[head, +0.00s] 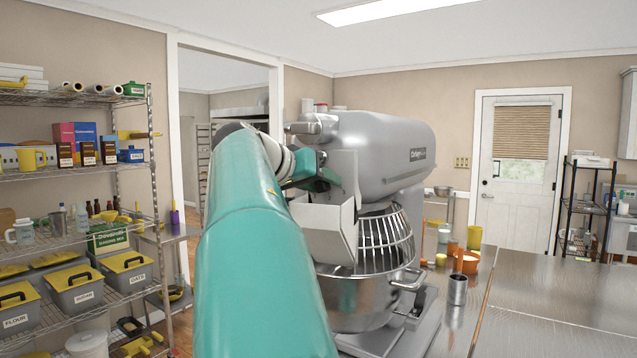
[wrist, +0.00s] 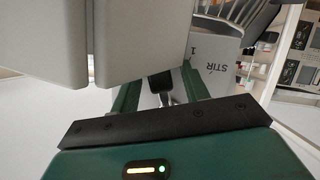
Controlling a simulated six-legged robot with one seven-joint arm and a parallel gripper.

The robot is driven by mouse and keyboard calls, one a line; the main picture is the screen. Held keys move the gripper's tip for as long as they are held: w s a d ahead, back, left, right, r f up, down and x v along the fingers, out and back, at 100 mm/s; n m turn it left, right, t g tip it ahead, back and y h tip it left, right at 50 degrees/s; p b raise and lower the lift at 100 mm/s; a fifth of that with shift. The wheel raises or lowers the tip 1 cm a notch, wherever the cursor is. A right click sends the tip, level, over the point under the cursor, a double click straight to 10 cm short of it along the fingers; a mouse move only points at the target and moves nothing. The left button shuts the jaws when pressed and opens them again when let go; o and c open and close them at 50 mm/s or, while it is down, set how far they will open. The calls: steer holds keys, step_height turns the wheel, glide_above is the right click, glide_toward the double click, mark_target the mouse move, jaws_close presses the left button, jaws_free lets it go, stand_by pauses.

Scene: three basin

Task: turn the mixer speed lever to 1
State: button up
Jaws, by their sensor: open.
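The large grey mixer (head: 385,140) stands on the metal counter, with a wire guard (head: 386,238) over its steel bowl (head: 360,295). My teal arm reaches up to its left side. My gripper (head: 318,178) is beside the mixer there, partly hidden by a pale box-shaped part (head: 325,228). In the wrist view my gripper (wrist: 164,74) is open, with green fingers either side of a dark lever-like piece (wrist: 160,82) on a thin metal shaft. Contact cannot be told. The speed label (wrist: 219,70) beside the right finger reads STIR and 1. The lever's exact setting is unclear.
Pale grey blocks (wrist: 125,40) fill the wrist view's upper left, close to the fingers. A metal cup (head: 457,290) and an orange pot (head: 467,262) stand on the counter (head: 550,300) right of the mixer. A loaded wire shelf (head: 75,170) is at left.

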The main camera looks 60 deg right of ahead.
jaws_close()
steer(key=shift+w, duration=0.1)
steer(key=shift+w+f+m+t, duration=0.1)
steer(key=shift+w+m+t, duration=0.4)
steer(key=shift+m+t, duration=0.3)
steer(key=shift+w+d+m+t, duration=0.15)
steer(key=shift+w+m+t, duration=0.55)
steer(key=shift+m, duration=0.5)
jaws_free()
